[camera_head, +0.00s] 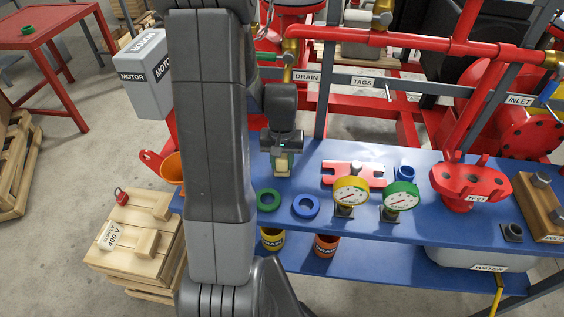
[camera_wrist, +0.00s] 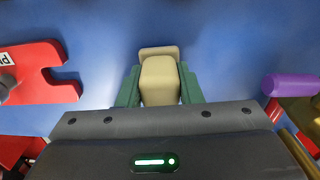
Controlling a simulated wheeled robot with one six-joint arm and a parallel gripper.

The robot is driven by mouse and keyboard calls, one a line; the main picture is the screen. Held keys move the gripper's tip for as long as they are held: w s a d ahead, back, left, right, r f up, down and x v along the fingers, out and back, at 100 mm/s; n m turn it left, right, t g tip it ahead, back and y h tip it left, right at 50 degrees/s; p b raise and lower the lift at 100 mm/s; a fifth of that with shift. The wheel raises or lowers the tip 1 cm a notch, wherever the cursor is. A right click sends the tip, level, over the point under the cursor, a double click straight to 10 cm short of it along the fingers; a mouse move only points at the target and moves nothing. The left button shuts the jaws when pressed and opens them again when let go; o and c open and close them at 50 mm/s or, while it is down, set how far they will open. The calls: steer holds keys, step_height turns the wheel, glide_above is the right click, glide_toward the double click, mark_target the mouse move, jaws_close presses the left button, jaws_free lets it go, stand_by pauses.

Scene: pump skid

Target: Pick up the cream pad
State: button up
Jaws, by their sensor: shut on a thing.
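The cream pad (camera_wrist: 160,80) is a small block with a wider flange at its far end. In the wrist view it sits between the two green fingers of my gripper (camera_wrist: 159,88), which are shut on it. In the head view my gripper (camera_head: 282,150) points down over the back left of the blue bench (camera_head: 330,236), with the cream pad (camera_head: 281,168) below its fingers. I cannot tell whether the pad touches the bench top. My arm hides part of the bench's left end.
A red slotted plate (camera_head: 340,178) lies right of my gripper. Green (camera_head: 268,200) and blue (camera_head: 306,206) rings lie in front, with yellow (camera_head: 351,193) and green (camera_head: 400,198) gauges to their right. In the wrist view a purple cylinder (camera_wrist: 291,85) is at right. Red pipes stand behind.

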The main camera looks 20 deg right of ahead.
step_height(320, 180, up, 28)
stand_by(0.5)
steer(key=shift+f, duration=0.1)
steer(key=shift+o, duration=0.8)
steer(key=shift+c, duration=0.4)
